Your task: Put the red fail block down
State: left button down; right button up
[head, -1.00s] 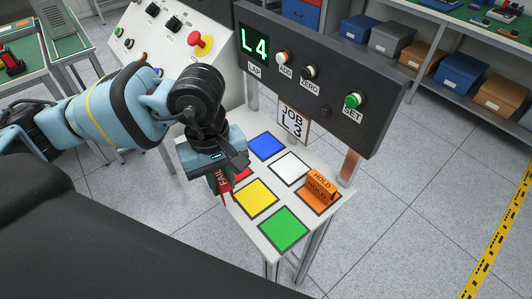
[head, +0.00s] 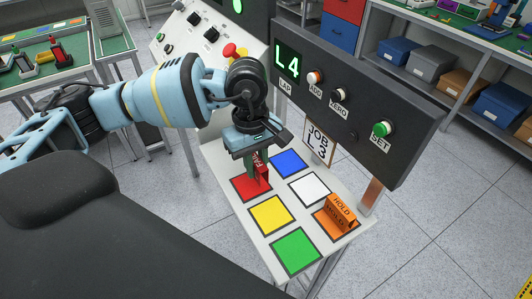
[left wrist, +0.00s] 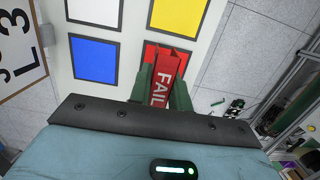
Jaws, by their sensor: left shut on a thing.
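The red fail block (head: 262,170) is between the fingers of my left gripper (head: 257,168), which is shut on it, over the red square (head: 243,188) of the small white table. In the left wrist view the block (left wrist: 168,78) shows its FAIL lettering between the green fingers (left wrist: 162,90), with part of the red square (left wrist: 150,52) behind it. I cannot tell whether the block touches the square. My right gripper is not in view.
An orange HOLD block (head: 341,211) stands on the orange square. Blue (head: 289,163), white (head: 310,188), yellow (head: 271,214) and green (head: 296,249) squares are bare. A dark panel (head: 365,95) showing L4 and a JOB L3 card (head: 319,143) stand behind.

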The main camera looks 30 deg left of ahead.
pick_arm(q)
jog(key=shift+w+a+f, duration=0.1)
jog(key=shift+w+a, duration=0.15)
jog(key=shift+w, duration=0.9)
jog(key=shift+w+a+f, duration=0.1)
jog(key=shift+w+a, duration=0.2)
jog(key=shift+w, duration=0.85)
jog(key=shift+w+a+f, duration=0.1)
jog(key=shift+w+a, duration=0.15)
jog(key=shift+w, duration=0.9)
jog(key=shift+w+a+f, duration=0.1)
jog(key=shift+w+f, duration=0.05)
jog(key=shift+w, duration=0.05)
jog(key=shift+f, duration=1.65)
jog(key=shift+f, duration=0.15)
jog(key=c, duration=1.3)
grip_release()
notch_tip(320, 180, up, 12)
jog(key=a, duration=0.1)
jog(key=shift+w, duration=0.35)
jog(key=shift+o, duration=0.5)
jog(key=shift+a, duration=0.1)
